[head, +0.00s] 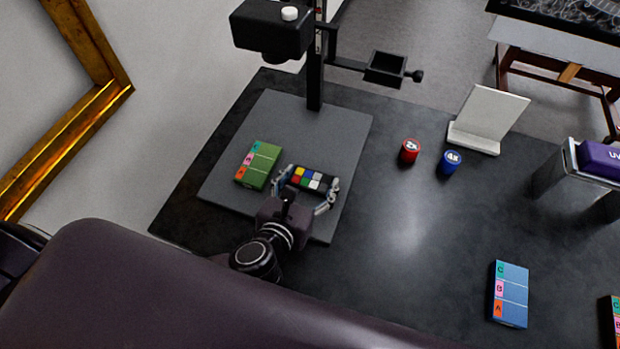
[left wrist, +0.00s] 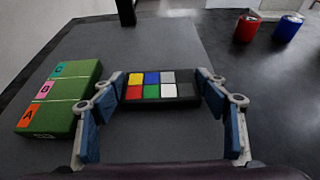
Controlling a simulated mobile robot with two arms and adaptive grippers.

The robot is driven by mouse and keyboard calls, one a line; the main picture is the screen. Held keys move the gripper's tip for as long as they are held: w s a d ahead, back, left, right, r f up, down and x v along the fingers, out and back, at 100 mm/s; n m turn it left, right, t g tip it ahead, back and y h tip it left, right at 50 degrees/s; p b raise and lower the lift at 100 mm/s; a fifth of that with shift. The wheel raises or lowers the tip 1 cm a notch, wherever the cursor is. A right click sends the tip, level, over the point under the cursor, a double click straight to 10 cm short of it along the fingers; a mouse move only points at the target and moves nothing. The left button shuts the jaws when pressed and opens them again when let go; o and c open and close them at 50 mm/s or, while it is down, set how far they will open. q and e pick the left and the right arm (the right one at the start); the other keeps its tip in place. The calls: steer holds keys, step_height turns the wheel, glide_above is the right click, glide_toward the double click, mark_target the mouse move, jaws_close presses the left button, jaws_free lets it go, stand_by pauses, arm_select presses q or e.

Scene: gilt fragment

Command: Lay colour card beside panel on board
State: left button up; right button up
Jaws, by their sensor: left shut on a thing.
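The colour card (head: 315,179) is a small dark block with bright colour squares. It shows in the left wrist view (left wrist: 161,90) between the blue-padded fingers. My left gripper (head: 309,181) is shut on it by its two ends. The green panel (head: 258,165), with tabs A, B and C, lies on the grey board (head: 300,125) at its left side; it is also in the left wrist view (left wrist: 60,100). The card is just right of the panel, with a small gap, at or very near the board; I cannot tell if it touches. My right gripper is not in view.
A black camera (head: 272,28) on a post rises at the board's back. A blue panel (head: 510,294) lies front right. The table's middle is clear.

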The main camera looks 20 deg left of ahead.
arm_select(q)
steer(key=shift+f, duration=0.2)
steer(key=o, duration=1.2)
steer(key=shift+c, duration=0.2)
steer(key=shift+r, duration=0.1)
steer(key=shift+r, duration=0.1)
steer(key=b+v, duration=0.1)
steer(key=v, duration=0.8)
steer(key=shift+b, duration=0.3)
steer(key=shift+p+v, duration=0.5)
steer(key=shift+v, duration=0.6)
steer(key=shift+s+r, duration=0.25)
steer(key=shift+s, duration=0.1)
